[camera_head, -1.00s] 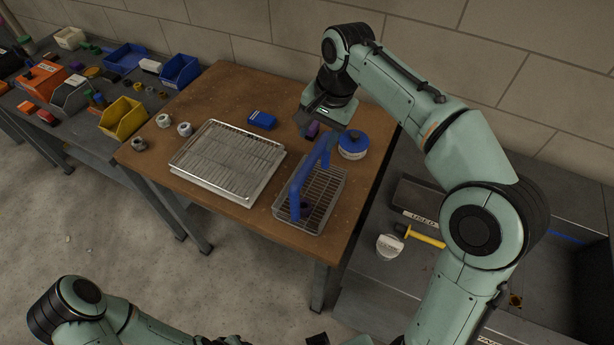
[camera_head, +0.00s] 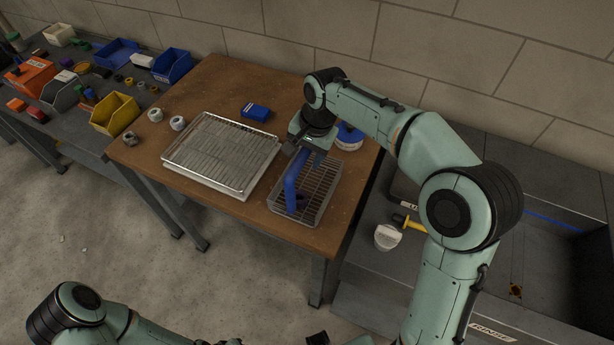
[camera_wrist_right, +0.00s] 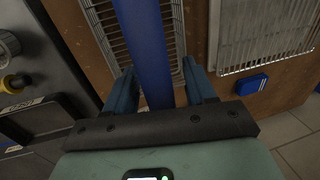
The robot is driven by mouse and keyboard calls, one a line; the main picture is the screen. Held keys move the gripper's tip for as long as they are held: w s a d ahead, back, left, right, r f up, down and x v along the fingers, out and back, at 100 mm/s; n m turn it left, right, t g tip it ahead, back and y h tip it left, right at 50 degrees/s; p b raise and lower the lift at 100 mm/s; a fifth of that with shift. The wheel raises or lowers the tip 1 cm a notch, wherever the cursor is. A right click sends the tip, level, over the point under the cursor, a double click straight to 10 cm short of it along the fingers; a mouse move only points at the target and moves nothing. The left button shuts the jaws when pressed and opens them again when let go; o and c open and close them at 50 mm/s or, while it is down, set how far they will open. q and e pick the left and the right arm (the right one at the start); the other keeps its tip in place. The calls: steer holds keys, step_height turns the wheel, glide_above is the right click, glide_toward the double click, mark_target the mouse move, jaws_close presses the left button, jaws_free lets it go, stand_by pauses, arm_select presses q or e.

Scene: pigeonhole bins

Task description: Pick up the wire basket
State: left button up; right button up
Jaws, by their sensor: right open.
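The wire basket (camera_head: 318,205) is a grey mesh tray with a tall blue arched handle (camera_head: 291,187). It sits at the right front of the wooden table. My right gripper (camera_head: 305,152) is at the top of the handle, coming from the back. In the right wrist view, its dark blue fingers (camera_wrist_right: 162,92) are apart, one on each side of the blue handle (camera_wrist_right: 144,45). The basket's mesh (camera_wrist_right: 108,22) shows beyond it. I cannot tell whether either finger touches the handle. My left arm shows at the bottom left; its gripper is not clearly seen.
A wire rack on a pale tray (camera_head: 222,152) lies left of the basket. A blue box (camera_head: 256,112) and a blue-and-white round container (camera_head: 349,136) stand behind. Grey fittings (camera_head: 177,123) are at the table's left. A sink unit (camera_head: 540,215) is at the right.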

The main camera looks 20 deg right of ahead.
jaws_close()
steer(key=shift+r, duration=0.1)
steer(key=shift+r, duration=0.5)
arm_select(q)
steer(key=w+r+p, duration=0.5)
steer(key=w+r, duration=0.1)
steer(key=shift+r+t, duration=0.3)
steer(key=shift+r, duration=0.05)
arm_select(e)
step_height(320, 180, up, 19)
